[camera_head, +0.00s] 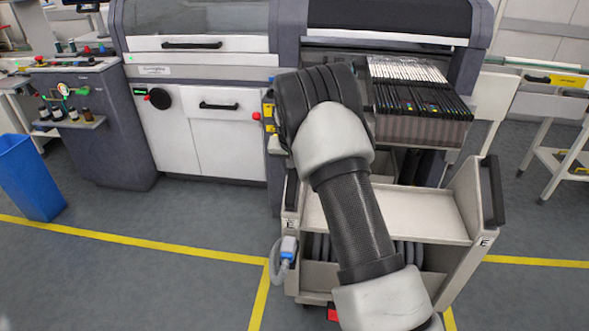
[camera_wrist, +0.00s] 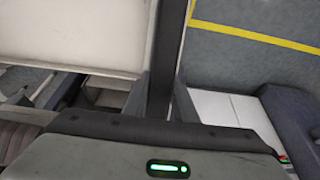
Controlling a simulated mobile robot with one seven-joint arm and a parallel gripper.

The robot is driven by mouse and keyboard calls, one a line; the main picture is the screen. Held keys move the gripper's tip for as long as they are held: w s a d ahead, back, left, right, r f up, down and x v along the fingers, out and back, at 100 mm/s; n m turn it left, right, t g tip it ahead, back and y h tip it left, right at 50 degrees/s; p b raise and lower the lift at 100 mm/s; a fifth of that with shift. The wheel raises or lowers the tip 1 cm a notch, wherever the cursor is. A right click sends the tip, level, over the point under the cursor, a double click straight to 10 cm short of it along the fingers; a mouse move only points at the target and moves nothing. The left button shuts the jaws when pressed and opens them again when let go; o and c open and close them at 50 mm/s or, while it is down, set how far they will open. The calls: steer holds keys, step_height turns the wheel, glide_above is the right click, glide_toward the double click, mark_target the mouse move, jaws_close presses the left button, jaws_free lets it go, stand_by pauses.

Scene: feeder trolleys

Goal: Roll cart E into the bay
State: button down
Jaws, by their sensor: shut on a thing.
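Cart E (camera_head: 445,228), a pale trolley with a flat top shelf and E labels on its end walls, stands in front of the placement machine. A black upright handle (camera_head: 492,190) is on its right end. My arm crosses in front of the cart and hides part of its shelf and left end. In the wrist view my gripper (camera_wrist: 162,122) is shut on a dark handle bar (camera_wrist: 165,55) beside the pale cart shelf (camera_wrist: 70,40); its fingertips are mostly hidden. The bay (camera_head: 400,165) is the dark opening under the feeder bank, just behind the cart.
A feeder bank (camera_head: 422,105) overhangs the bay. The white-fronted machine (camera_head: 230,140) stands to the left. Yellow floor lines (camera_head: 130,240) run around the cart. A blue bin (camera_head: 30,178) is at far left, a white table (camera_head: 560,130) at right. Floor in front is clear.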

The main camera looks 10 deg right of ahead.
steer(key=c, duration=1.4)
jaws_free()
steer(key=shift+s+d+r, duration=0.1)
steer(key=shift+r, duration=0.1)
steer(key=shift+c, duration=0.2)
steer(key=shift+f, duration=0.1)
steer(key=p+v, duration=0.2)
steer(key=v, duration=1.5)
steer(key=shift+r+p, duration=0.25)
steer(key=shift+p, duration=0.1)
steer(key=shift+s, duration=0.15)
